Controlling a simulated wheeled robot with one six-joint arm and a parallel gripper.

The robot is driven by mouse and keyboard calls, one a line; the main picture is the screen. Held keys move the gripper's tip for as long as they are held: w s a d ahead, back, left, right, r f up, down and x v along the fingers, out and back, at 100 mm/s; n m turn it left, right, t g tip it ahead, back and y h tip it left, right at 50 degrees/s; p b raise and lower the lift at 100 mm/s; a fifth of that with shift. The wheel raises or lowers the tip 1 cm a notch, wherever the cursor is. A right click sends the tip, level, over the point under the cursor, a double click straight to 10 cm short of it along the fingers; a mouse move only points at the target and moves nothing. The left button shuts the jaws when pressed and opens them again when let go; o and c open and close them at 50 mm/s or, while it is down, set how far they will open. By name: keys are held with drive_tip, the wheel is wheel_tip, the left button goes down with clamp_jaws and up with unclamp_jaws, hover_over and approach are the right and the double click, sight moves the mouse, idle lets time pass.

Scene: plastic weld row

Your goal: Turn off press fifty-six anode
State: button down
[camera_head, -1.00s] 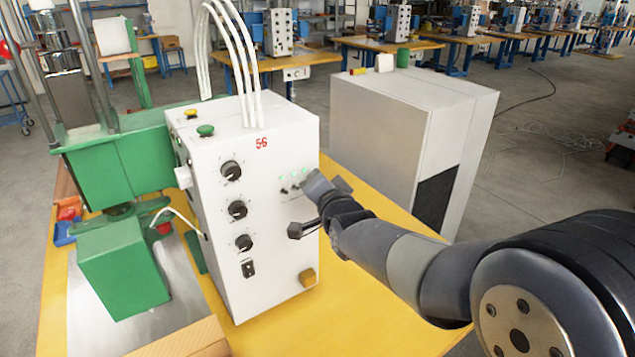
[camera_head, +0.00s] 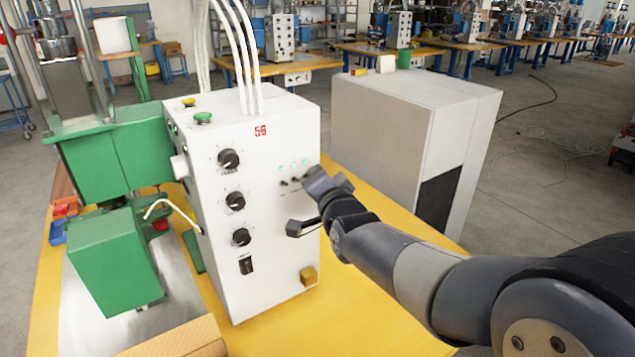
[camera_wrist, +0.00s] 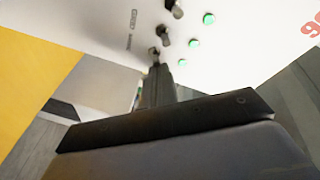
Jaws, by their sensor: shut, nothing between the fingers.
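The white control box (camera_head: 268,215) with a red "56" stands on the yellow table. Its front carries three green lamps (camera_head: 293,165), all lit, above a row of small dark toggle switches (camera_head: 284,183). My gripper (camera_head: 307,181) is shut and empty at the right end of that row, partly covering the end switch. In the wrist view, the shut fingertips (camera_wrist: 158,72) are at the end switch (camera_wrist: 154,54), touching or nearly so; I cannot tell which. The other two switches (camera_wrist: 166,36) and the lamps (camera_wrist: 194,43) are clear. The small switch labels are unreadable.
A dark lever-like part (camera_head: 300,228) is just below my gripper. A large grey cabinet (camera_head: 380,140) stands behind right. The green press (camera_head: 115,260) is left.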

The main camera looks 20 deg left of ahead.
drive_tip(key=f+t+y+b, duration=0.1)
drive_tip(key=t+b, duration=0.1)
drive_tip(key=b, duration=0.7)
drive_tip(key=f+m+t+y+b, duration=0.1)
drive_tip(key=t+b, duration=0.1)
drive_tip(key=b, duration=0.8)
drive_tip(key=shift+s+a+f+m+y, duration=0.1)
drive_tip(key=shift+s+f+m+y, duration=0.1)
drive_tip(key=shift+m+y, duration=0.1)
drive_tip(key=shift+f, duration=0.1)
